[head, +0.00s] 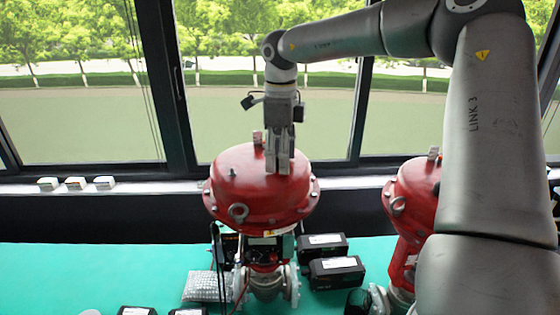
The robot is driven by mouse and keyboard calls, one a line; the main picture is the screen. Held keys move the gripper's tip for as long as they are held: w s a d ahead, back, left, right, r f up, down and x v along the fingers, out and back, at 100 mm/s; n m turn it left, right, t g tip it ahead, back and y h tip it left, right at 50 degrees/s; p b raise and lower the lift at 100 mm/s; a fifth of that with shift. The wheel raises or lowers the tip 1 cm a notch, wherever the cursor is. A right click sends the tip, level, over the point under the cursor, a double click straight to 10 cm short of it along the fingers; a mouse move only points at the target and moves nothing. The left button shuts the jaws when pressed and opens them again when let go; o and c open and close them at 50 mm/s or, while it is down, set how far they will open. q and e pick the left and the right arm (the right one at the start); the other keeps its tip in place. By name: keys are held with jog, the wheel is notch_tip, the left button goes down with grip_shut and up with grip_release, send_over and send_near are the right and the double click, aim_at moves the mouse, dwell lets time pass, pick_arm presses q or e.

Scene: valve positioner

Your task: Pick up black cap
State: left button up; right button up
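My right gripper (278,163) hangs down from the arm that comes in from the right. Its fingers point down in front of the red domed actuator (238,178) of the middle valve. The fingers look close together, but I cannot tell whether they are open or shut, and no held object shows. A dark, rounded object (357,302) at the bottom edge, left of the right valve, may be the black cap; it is partly cut off, so I cannot be sure. My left gripper is not in view.
Two black boxes with white labels (336,272) lie right of the middle valve on the green table (110,265). A second red valve (412,195) is partly hidden by my arm. Small boxes (75,183) sit on the sill.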

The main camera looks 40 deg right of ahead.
jog(key=c, duration=0.5)
jog(key=shift+r, duration=0.1)
